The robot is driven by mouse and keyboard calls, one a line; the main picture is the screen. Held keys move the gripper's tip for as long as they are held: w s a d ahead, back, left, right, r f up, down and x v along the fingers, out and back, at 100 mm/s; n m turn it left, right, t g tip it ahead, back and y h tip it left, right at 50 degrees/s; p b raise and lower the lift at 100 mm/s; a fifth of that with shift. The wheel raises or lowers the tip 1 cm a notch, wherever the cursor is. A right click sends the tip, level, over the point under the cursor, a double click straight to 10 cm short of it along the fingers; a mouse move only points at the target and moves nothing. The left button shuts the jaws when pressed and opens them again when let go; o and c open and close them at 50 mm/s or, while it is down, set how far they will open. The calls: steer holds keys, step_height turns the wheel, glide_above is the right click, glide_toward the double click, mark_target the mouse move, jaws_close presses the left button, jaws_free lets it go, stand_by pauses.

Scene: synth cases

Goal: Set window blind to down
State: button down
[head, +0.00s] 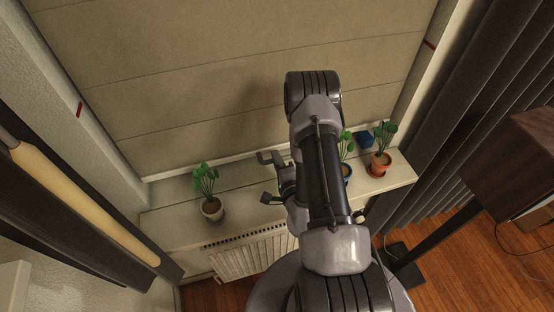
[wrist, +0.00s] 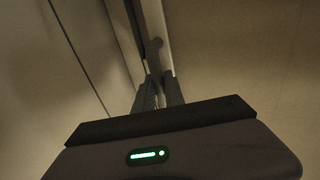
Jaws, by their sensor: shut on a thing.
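The window blind (head: 220,65), beige fabric with horizontal seams, hangs across the window in the head view. Its pale bottom edge (head: 200,168) is low, close above the windowsill. My gripper (head: 268,178) is at this bottom edge, near its middle, with my arm covering part of the blind to the right. In the wrist view my gripper (wrist: 159,92) has its fingers close together on the blind's edge bar (wrist: 154,25). The exact contact is dark and hard to make out.
A radiator (head: 250,256) is below. Dark curtains (head: 470,110) hang right.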

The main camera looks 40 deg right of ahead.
step_height(320, 180, down, 5)
steer(key=b, duration=0.5)
steer(key=shift+s+r, duration=0.1)
steer(key=shift+r, duration=0.05)
steer(key=c, duration=1.4)
jaws_free()
steer(key=shift+d, duration=0.1)
